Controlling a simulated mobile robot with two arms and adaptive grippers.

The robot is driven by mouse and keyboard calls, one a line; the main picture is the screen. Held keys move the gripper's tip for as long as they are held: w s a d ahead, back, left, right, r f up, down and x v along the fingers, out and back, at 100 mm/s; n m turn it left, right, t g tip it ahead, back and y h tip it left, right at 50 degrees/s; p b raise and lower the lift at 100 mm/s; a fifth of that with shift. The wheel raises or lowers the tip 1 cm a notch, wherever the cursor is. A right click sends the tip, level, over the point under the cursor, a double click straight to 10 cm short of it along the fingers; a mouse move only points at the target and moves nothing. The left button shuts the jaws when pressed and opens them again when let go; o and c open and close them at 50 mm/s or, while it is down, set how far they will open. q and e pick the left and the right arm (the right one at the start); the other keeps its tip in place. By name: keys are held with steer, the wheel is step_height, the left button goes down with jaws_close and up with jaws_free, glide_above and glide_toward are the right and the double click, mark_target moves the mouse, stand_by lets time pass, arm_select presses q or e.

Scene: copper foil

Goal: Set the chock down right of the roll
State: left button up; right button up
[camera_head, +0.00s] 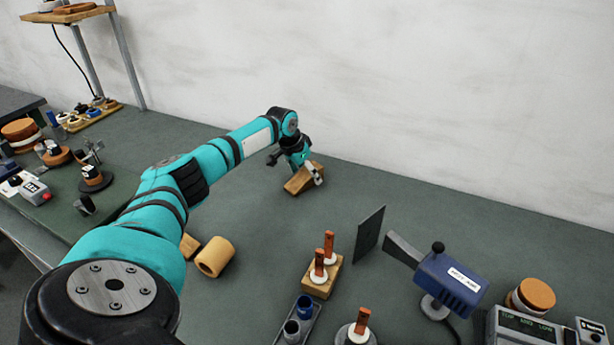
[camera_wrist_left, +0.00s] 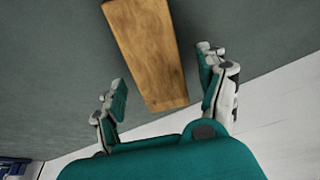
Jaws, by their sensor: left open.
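The chock, a tan wooden block (camera_head: 299,183), lies on the green bench top towards the wall in the head view. In the left wrist view, the chock (camera_wrist_left: 150,55) reaches in between the two fingers. My left gripper (camera_head: 303,169) is at the chock with its fingers apart, one to each side; I cannot tell whether either finger touches it. The roll, a tan cylinder with a hole in its end (camera_head: 215,257), lies on its side nearer to me, just right of my left arm. My right gripper is not in view.
Another wooden piece (camera_head: 189,245), partly hidden by my arm, is beside the roll. A wooden stand with orange-handled tools (camera_head: 321,277), a dark upright plate (camera_head: 369,234) and a blue device (camera_head: 450,284) stand to the right. Bench between roll and stand is clear.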

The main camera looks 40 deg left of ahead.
arm_select(q)
steer(key=shift+w+f, duration=0.2)
steer(key=shift+f, duration=0.25)
steer(key=shift+r, duration=0.15)
steer(key=c, duration=1.5)
